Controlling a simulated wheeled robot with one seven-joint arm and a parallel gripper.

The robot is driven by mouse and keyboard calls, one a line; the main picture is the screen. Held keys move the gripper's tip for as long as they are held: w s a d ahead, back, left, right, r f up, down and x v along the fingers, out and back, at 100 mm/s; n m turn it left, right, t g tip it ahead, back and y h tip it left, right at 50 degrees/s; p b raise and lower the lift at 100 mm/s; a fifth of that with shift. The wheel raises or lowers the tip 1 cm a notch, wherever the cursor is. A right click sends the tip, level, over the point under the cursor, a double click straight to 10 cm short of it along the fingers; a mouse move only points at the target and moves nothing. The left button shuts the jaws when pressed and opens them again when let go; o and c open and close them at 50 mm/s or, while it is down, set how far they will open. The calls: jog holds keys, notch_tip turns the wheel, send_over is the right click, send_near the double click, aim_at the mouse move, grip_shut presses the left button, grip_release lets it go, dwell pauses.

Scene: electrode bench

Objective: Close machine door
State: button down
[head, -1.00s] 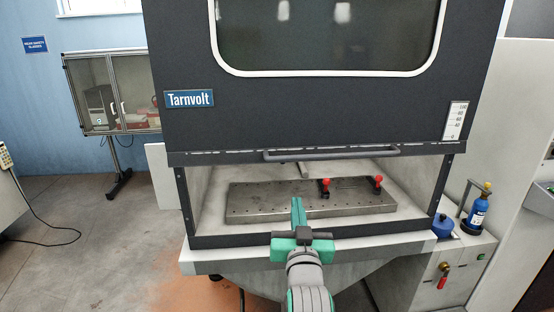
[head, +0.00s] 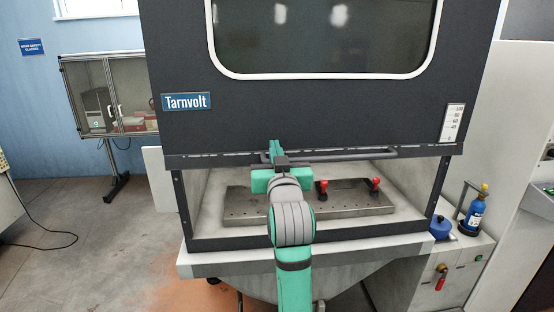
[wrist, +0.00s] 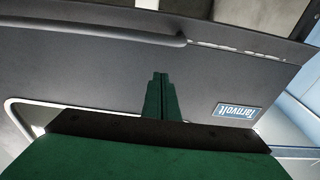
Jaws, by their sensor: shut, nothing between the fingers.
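The machine door (head: 330,115) is a large dark grey panel with a window and a Tarnvolt label. It is partly lowered, with an open gap between its bottom edge and the machine's sill (head: 310,243). Its bar handle (head: 350,154) runs along the lower edge. My gripper (head: 274,146) is shut and empty, at the left end of the handle in the head view. I cannot tell whether it touches the handle. In the wrist view my shut fingers (wrist: 161,95) lie in front of the door face, and the handle (wrist: 120,30) shows beyond them.
Inside the machine a perforated metal plate (head: 245,206) carries two red-topped clamps (head: 323,189). A blue bottle (head: 475,214) and a blue round container (head: 441,228) stand on the ledge at right. A glass cabinet (head: 110,95) stands at left.

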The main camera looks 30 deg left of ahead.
jog(key=shift+w+a+f, duration=0.2)
jog(key=shift+w+f, duration=0.05)
jog(key=shift+f, duration=0.35)
jog(key=shift+w+a+f, duration=0.15)
jog(key=shift+w+f, duration=0.15)
jog(key=shift+f, duration=0.25)
jog(key=shift+w+a+f, duration=0.2)
jog(key=shift+w+f, duration=0.05)
jog(key=shift+f, duration=0.35)
jog(key=shift+d, duration=0.1)
